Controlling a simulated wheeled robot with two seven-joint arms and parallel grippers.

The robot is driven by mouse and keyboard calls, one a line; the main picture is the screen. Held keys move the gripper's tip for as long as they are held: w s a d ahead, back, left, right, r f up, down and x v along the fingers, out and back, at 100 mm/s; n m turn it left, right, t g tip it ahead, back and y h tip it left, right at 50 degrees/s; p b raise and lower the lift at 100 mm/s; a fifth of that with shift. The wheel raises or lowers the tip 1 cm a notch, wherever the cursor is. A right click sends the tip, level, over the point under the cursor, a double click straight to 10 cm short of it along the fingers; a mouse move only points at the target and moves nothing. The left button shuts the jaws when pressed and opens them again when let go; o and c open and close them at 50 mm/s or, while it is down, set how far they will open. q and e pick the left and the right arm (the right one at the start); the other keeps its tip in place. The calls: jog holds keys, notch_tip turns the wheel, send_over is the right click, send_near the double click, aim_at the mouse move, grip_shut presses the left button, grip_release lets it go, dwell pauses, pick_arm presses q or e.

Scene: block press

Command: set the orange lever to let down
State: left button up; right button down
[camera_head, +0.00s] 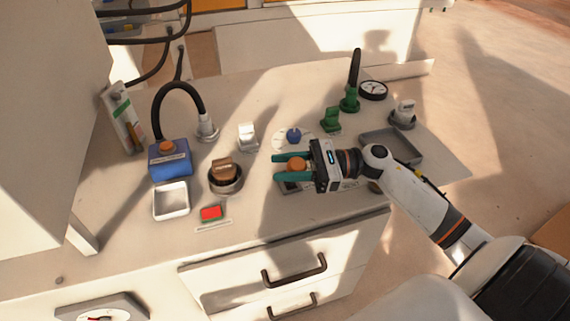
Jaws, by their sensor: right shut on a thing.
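The orange lever shows as a round orange knob (297,164) near the middle of the bench. My right gripper (291,166) reaches in from the right with its teal fingers on either side of this knob, shut on it. The gripper body hides part of the lever's dark base plate (290,188) and its markings, so I cannot tell which setting the lever is at. My left gripper is not in view.
A blue knob (293,135) on a round dial stands just behind the gripper. A red button (211,213), a brown block in a round holder (225,177), a white tray (171,200) and a blue box (170,158) are at the left. Green fittings (331,120) and a grey tray (390,147) are at the right.

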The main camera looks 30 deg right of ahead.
jog(key=shift+s+a+f, duration=0.1)
jog(key=shift+s+f, duration=0.05)
jog(key=shift+f, duration=0.05)
jog(key=c, duration=0.9)
grip_release()
jog(key=shift+s+r, duration=0.1)
jog(key=shift+s, duration=0.05)
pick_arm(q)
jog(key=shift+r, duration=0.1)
pick_arm(e)
jog(key=shift+d, duration=0.4)
jog(key=v, duration=0.6)
jog(key=shift+s+d+b, duration=0.1)
jog(key=shift+b, duration=0.3)
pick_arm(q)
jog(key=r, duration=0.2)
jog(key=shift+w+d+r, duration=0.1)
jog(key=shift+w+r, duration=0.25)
pick_arm(e)
jog(key=shift+s+d, duration=0.15)
jog(key=shift+d, duration=0.15)
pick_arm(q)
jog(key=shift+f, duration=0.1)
